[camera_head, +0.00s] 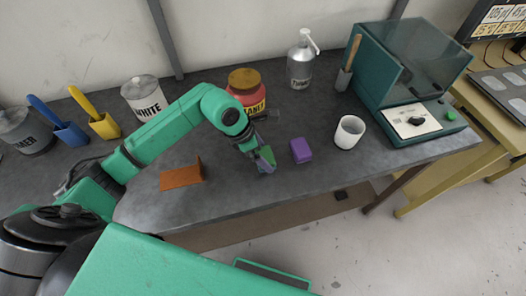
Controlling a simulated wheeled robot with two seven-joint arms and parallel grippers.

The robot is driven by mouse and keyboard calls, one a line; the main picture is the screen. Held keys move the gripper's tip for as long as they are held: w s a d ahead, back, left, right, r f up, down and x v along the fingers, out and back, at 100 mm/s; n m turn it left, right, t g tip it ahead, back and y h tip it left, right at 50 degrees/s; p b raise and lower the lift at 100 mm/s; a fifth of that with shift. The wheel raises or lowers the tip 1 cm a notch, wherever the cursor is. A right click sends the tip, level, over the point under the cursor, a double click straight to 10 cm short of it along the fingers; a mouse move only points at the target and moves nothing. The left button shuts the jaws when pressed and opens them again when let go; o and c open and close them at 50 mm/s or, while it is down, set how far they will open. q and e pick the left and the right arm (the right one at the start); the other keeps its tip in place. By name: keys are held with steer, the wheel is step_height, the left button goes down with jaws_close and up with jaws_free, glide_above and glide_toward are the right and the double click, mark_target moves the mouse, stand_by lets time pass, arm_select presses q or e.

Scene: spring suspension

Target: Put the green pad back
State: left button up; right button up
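My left gripper (265,160) is low over the middle of the grey table, with its fingers pointing down. A small green piece, which looks like the green pad (263,162), shows at its fingertips, partly hidden by the fingers. At this size I cannot tell whether the fingers are closed on it or only around it, nor whether it touches the table. A purple pad (301,150) lies on the table just right of the gripper, apart from it. My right gripper is not in view.
An orange-brown angled holder (182,176) stands left of the gripper. A white cup (349,132) and a teal machine (410,75) are to the right. A red-and-yellow jar (246,90), a white tin (146,97) and a pump bottle (300,62) stand behind. The front edge is clear.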

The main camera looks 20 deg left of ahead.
arm_select(q)
steer(key=shift+r, duration=0.1)
steer(key=shift+a+r, duration=0.1)
steer(key=shift+r, duration=0.1)
steer(key=b+v, duration=0.2)
steer(key=v, duration=0.9)
steer(key=shift+s+r, duration=0.2)
steer(key=shift+r, duration=0.15)
